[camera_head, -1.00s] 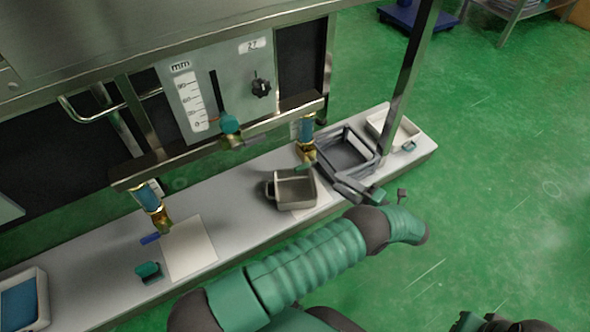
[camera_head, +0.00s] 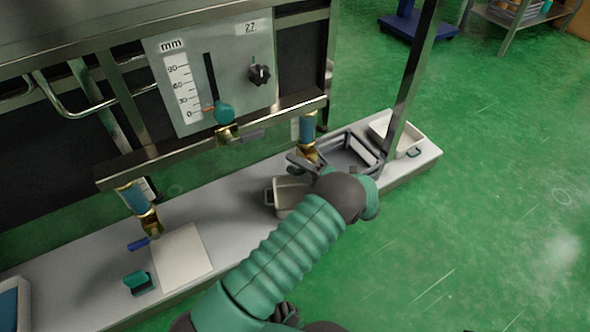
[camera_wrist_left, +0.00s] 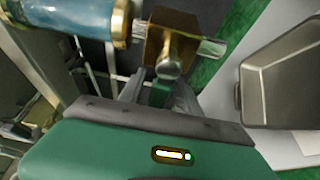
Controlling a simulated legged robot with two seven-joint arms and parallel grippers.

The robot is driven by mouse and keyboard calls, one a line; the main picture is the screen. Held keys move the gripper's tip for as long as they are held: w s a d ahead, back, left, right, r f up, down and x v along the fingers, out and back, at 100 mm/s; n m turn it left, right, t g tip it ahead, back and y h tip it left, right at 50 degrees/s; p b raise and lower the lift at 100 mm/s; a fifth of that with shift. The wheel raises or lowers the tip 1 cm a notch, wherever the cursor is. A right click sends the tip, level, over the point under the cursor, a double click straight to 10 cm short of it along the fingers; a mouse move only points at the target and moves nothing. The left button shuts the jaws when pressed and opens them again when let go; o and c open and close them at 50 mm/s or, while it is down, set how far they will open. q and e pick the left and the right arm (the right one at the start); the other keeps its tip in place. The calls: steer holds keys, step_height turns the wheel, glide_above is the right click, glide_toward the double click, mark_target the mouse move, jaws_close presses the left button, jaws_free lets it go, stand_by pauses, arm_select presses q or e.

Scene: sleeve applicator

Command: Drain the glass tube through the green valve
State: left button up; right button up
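A blue tube with a brass fitting (camera_head: 307,130) hangs under the machine's rail at the right. In the left wrist view the tube (camera_wrist_left: 75,18) ends in a brass block (camera_wrist_left: 170,38) with clear stubs. The green valve handle (camera_wrist_left: 160,93) sits below that block. My left gripper (camera_wrist_left: 163,90) has one finger on each side of the handle, apart; contact is unclear. In the head view my left gripper (camera_head: 308,166) is at this valve, partly hidden by its arm. A grey-beige pan (camera_head: 287,194) stands below the valve and shows in the wrist view (camera_wrist_left: 285,80).
A second blue tube (camera_head: 134,198) with a blue valve handle (camera_head: 138,243) hangs at the left above a pale sheet (camera_head: 181,257). A teal block (camera_head: 139,281) lies nearby. A grey tray (camera_head: 352,158), a white tray (camera_head: 397,132) and a metal post (camera_head: 410,75) stand at the right.

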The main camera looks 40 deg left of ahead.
arm_select(q)
jaws_close()
steer(key=shift+f, duration=0.1)
stand_by(1.3)
